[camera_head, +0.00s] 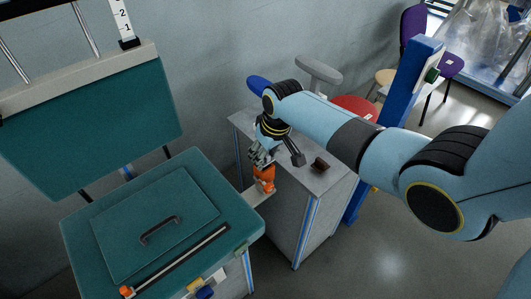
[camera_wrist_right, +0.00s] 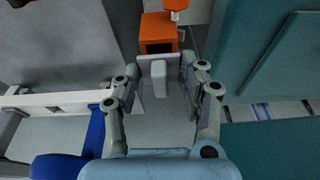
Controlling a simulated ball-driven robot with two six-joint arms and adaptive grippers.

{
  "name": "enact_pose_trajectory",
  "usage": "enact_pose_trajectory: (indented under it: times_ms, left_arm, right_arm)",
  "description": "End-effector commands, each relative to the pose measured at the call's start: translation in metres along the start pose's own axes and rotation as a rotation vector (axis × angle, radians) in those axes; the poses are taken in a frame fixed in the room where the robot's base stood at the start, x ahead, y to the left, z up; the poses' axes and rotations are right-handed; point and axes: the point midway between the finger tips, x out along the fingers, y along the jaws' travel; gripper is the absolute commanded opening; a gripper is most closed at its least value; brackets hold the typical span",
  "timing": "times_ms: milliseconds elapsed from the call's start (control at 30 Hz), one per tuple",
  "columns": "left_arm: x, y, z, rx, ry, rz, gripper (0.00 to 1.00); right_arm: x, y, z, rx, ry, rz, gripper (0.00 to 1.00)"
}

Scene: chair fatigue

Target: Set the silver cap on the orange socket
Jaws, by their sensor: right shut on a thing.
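The orange socket (camera_head: 264,173) stands on a small pale ledge between the teal-topped bench and the grey cabinet. In the right wrist view the socket (camera_wrist_right: 160,28) is a boxy orange block with a dark opening facing my gripper. My right gripper (camera_head: 260,156) is just above and behind the socket in the head view. In the wrist view my right gripper (camera_wrist_right: 159,84) is shut on a pale silver-grey piece, apparently the silver cap (camera_wrist_right: 159,78). The cap's end looks close to the socket; I cannot tell whether they touch. My left gripper is not in view.
The teal bench top (camera_head: 205,170) with a handled lid lies left of the socket. The grey cabinet (camera_head: 330,187) carries a small dark brown object (camera_head: 320,165). A blue post (camera_head: 410,85) and a red stool (camera_head: 355,108) stand behind. Open floor lies at lower right.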

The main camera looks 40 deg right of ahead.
Motion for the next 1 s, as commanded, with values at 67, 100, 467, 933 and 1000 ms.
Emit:
enact_pose_trajectory:
  times_ms: [67,100,467,933,1000]
  left_arm:
    - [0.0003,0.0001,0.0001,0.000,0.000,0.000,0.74]
    - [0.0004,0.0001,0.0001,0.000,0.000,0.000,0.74]
    - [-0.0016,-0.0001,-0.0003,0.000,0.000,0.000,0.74]
    - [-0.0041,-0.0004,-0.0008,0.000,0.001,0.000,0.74]
    - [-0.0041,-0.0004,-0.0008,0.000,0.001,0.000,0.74]
  right_arm:
    - [0.0003,-0.0001,0.0000,0.000,0.000,0.000,0.13]
    - [0.0003,-0.0002,0.0000,0.000,0.000,0.000,0.13]
    - [-0.0004,-0.0002,-0.0001,0.000,0.000,0.000,0.13]
    - [0.0003,-0.0002,0.0002,0.000,0.000,0.000,0.13]
    - [0.0003,-0.0002,0.0002,0.000,0.000,0.000,0.13]
